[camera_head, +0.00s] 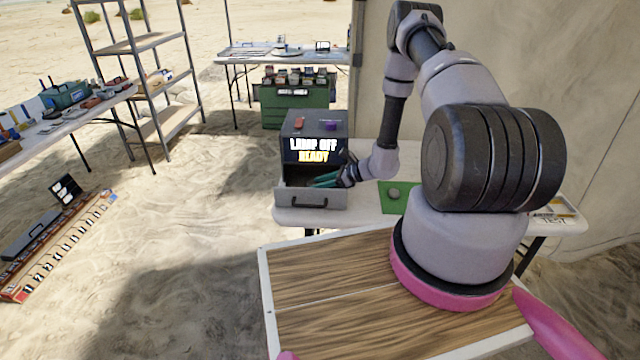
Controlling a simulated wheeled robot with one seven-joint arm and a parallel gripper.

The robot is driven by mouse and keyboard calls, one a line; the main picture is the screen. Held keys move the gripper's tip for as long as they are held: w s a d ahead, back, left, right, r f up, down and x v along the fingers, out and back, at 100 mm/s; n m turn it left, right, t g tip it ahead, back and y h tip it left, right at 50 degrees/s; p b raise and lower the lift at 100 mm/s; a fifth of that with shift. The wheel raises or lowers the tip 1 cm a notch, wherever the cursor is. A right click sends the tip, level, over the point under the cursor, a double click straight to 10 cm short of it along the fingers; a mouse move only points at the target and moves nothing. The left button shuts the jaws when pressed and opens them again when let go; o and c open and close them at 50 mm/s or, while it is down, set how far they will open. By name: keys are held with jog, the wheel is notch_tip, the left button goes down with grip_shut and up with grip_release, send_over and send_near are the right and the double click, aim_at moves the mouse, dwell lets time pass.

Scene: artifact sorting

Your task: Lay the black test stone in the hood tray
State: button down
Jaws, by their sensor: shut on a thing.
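The hood is a grey box (314,126) on the table, its screen reading "LAMP OFF READY". Its tray (308,198) is a grey drawer, pulled out at the front, with a dark handle. My gripper (318,182), with teal fingers, reaches in from the right over the open tray, low and near its inside. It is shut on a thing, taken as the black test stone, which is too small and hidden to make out. I cannot tell whether the stone touches the tray floor.
A green mat (392,203) with a round grey stone (394,192) lies right of the tray. An orange item (299,121) and a purple item (330,126) sit on the hood. Side tables, shelves and a green cabinet (296,100) stand farther back and left.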

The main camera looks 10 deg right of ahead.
jog(key=shift+f, duration=0.1)
jog(key=shift+c, duration=1.7)
grip_release()
